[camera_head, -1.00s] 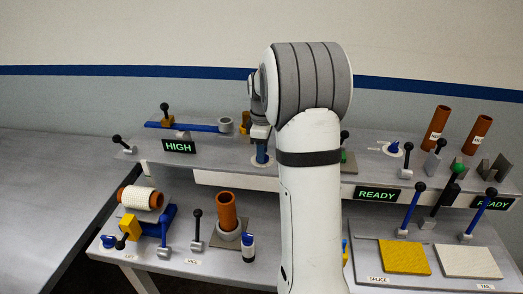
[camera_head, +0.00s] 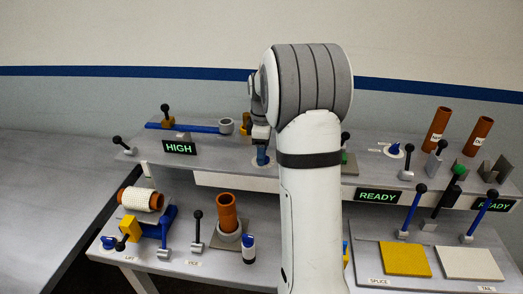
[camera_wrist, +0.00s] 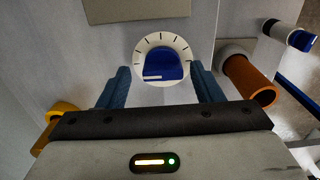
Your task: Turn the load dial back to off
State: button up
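A round white dial (camera_wrist: 141,47) with black tick marks and a blue knob (camera_wrist: 163,67) lies ahead of my gripper (camera_wrist: 160,78) in the wrist view. The blue fingers are apart, one on each side of the dial, and nothing is held between them. I cannot tell whether they touch the knob. In the head view my gripper (camera_head: 262,156) points down at the raised shelf, right of a display reading HIGH (camera_head: 179,147). My arm and gripper hide most of the dial there, and its label does not show.
Another blue-knobbed dial (camera_head: 394,150) sits right of my arm. A READY display (camera_head: 377,196) is on the shelf front. An orange tube (camera_wrist: 249,80) stands close to the right finger in the wrist view. Levers crowd the lower bench. The far-left table is clear.

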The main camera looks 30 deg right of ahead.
notch_tip(320, 180, up, 8)
jog(key=shift+s+f+b, duration=0.1)
jog(key=shift+b, duration=0.3)
dwell(0.6)
